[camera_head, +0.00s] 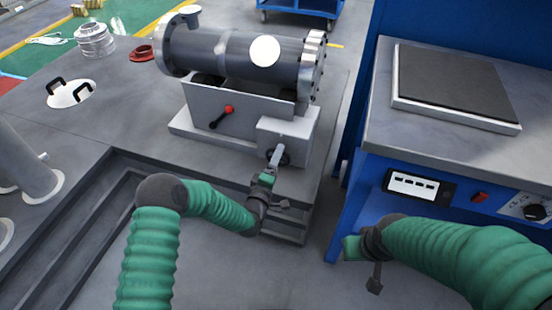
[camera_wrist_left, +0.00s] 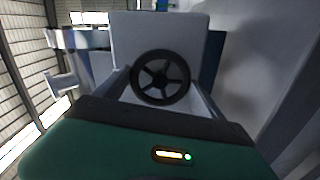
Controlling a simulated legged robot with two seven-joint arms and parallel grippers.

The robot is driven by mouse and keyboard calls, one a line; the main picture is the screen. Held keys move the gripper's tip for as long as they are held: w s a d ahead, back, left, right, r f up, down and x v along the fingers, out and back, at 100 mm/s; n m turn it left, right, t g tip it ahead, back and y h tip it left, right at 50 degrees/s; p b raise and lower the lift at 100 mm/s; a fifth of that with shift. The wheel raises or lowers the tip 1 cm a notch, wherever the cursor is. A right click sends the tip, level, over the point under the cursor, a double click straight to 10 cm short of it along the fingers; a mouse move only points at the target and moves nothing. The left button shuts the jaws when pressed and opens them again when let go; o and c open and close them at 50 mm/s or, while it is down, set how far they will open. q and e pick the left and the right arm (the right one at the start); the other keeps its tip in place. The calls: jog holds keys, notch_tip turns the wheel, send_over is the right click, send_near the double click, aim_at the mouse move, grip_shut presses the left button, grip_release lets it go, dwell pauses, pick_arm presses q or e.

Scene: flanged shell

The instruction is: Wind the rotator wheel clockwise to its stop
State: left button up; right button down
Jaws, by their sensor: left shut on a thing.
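The rotator wheel (camera_wrist_left: 160,78) is a small dark spoked handwheel on the front of a light grey box (camera_head: 284,134). In the head view the wheel (camera_head: 285,159) is partly covered by my left gripper (camera_head: 276,157). My left gripper is shut on the wheel, with one finger at each side of its rim in the left wrist view. The grey flanged shell (camera_head: 232,55) lies horizontally on the rotator base above the box. My right gripper (camera_head: 350,248) hangs clear of the wheel, near the blue cabinet; its fingers are not clear enough to judge.
A red ring (camera_head: 142,53) and a metal canister (camera_head: 95,40) stand on the grey bench at the left. A blue cabinet (camera_head: 358,206) with a dark plate (camera_head: 452,84) on top is at the right.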

pick_arm(q)
jog(key=m, duration=0.3)
jog(key=m+p, duration=0.1)
jog(key=shift+s+d+f, duration=0.2)
jog(key=shift+f, duration=0.05)
jog(key=shift+f+m+p, duration=0.15)
jog(key=shift+m+p, duration=0.15)
jog(key=shift+m, duration=1.2)
jog(key=o, duration=1.1)
jog(key=shift+o, duration=1.2)
jog(key=shift+a, duration=0.1)
jog(key=shift+w+r, duration=0.1)
jog(key=shift+r, duration=0.1)
